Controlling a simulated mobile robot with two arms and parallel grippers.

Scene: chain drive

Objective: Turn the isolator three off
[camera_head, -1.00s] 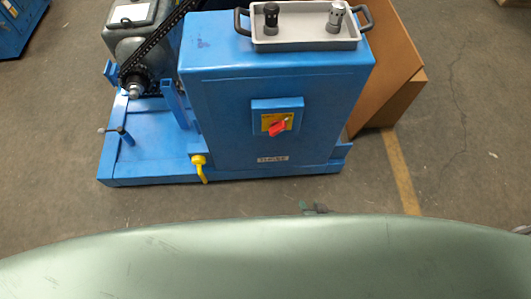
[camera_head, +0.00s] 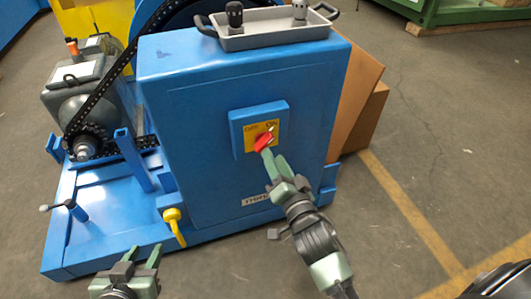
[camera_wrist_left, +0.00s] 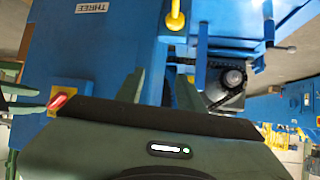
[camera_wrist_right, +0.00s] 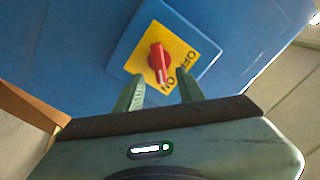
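The isolator is a red rotary knob (camera_head: 263,142) on a yellow plate (camera_wrist_right: 182,42), on the front of a blue cabinet (camera_head: 190,115). A label reading THREE (camera_wrist_left: 91,7) is on the cabinet in the left wrist view. In the right wrist view the red knob (camera_wrist_right: 158,62) points toward ON; OFF is at the right. My right gripper (camera_head: 271,160) is at the knob, its open fingers (camera_wrist_right: 160,82) just short of or beside the knob's near end; contact cannot be told. My left gripper (camera_head: 142,258) is open and empty, low before the cabinet.
A chain and sprocket (camera_head: 85,145) are at the left. Cardboard boxes (camera_head: 360,95) stand behind at right.

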